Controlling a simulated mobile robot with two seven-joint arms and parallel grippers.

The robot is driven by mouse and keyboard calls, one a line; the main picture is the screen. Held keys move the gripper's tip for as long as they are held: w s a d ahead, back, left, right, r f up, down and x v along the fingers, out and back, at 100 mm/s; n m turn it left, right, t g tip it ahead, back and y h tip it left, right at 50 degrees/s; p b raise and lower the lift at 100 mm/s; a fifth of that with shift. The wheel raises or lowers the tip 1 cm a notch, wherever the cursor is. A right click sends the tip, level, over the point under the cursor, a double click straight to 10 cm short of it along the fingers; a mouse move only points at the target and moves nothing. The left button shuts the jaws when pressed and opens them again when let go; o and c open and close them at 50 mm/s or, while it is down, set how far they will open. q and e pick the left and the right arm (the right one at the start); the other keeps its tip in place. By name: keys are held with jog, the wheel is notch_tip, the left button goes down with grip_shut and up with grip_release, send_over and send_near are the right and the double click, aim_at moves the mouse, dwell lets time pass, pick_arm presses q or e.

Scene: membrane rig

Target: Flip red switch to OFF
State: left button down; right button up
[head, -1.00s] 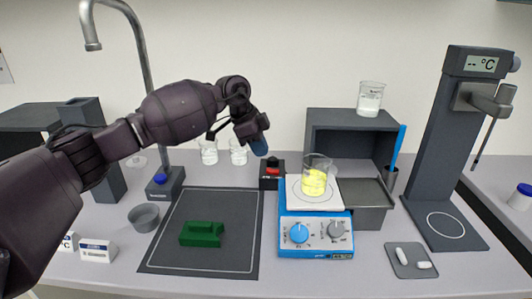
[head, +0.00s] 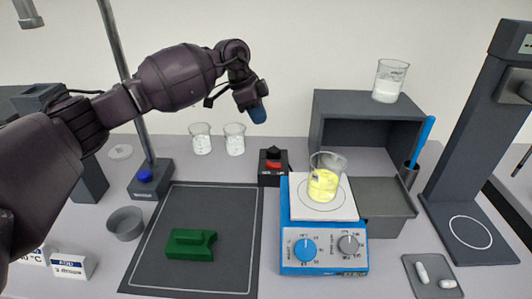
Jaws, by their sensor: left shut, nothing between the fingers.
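The red switch (head: 274,166) sits on a small black box (head: 272,178), behind and left of the blue hotplate (head: 322,236). Its exact position, ON or OFF, is too small to tell. My right gripper is not in view.
A beaker of yellow liquid (head: 323,180) stands on the hotplate, close right of the switch box. Two beakers (head: 234,140) stand behind it to the left. A dark mat (head: 150,262) holds a green block (head: 190,244). A grey shelf (head: 340,112) stands behind right.

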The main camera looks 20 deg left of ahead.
pick_arm(q)
send_over(269, 164)
jog(key=f, duration=0.9)
jog(key=shift+w+d, duration=0.1)
jog(key=shift+d, duration=0.2)
jog(key=shift+a+f+b, duration=0.15)
jog(key=shift+f, duration=0.45)
jog(key=shift+a+f+b, duration=0.15)
jog(key=shift+f, duration=0.4)
jog(key=shift+a+f, duration=0.4)
jog(key=shift+f, duration=0.45)
jog(key=shift+s, duration=0.2)
jog(key=shift+s+a+f+h+p, duration=0.15)
jog(key=shift+a+f+h+p, duration=0.35)
jog(key=shift+h+p, duration=0.35)
jog(key=shift+d+b, duration=0.15)
jog(key=shift+b, duration=0.2)
jog(key=shift+d+r, duration=0.1)
jog(key=shift+d, duration=0.05)
